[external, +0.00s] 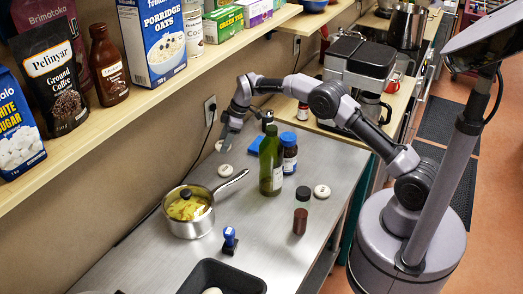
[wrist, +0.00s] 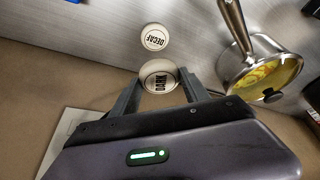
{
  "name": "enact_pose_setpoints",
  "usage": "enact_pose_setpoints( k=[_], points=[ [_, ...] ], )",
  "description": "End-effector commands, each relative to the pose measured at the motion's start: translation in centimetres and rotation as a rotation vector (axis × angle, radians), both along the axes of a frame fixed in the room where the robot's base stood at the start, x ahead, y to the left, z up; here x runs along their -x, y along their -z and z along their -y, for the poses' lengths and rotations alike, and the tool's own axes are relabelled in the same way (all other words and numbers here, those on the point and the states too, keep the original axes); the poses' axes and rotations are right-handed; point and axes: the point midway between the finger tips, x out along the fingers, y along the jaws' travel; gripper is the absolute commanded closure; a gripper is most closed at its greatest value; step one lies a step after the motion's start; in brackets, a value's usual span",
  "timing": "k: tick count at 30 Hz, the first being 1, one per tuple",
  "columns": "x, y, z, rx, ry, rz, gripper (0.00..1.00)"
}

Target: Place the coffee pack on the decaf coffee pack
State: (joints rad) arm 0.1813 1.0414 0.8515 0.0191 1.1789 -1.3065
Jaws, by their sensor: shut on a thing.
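The coffee pack is a small round white disc labelled "DARK" (wrist: 159,76). My gripper (wrist: 159,88) is shut on it, with one finger on each side. In the external view my gripper (external: 224,141) hangs above the counter near the wall, and the coffee pack (external: 222,147) shows as a small pale disc at its tips. The decaf coffee pack is a similar disc labelled "DECAF" (wrist: 155,37), just beyond the held pack in the wrist view. A pale disc on the counter below my gripper in the external view appears to be the decaf coffee pack (external: 224,172); its label is unreadable there.
A pot with a long handle (external: 189,218) stands close by on the steel counter (external: 250,225). A green bottle (external: 271,165), a dark jar (external: 289,155) and another white disc (external: 322,191) are to the right. A shelf (external: 130,100) with groceries overhangs the back.

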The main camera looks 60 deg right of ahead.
Motion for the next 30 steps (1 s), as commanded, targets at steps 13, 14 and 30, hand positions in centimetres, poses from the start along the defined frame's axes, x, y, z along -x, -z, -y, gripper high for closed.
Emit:
enact_pose_setpoints(
  k=[13, 14, 30],
  points=[
    [0.1, 9.5, 0.0, 0.0, 0.001, -0.002, 0.85],
    [0.0, 9.8, 0.0, 0.0, 0.001, -0.002, 0.85],
    [0.0, 10.0, 0.0, 0.0, -0.001, 0.0, 0.25]
  ],
)
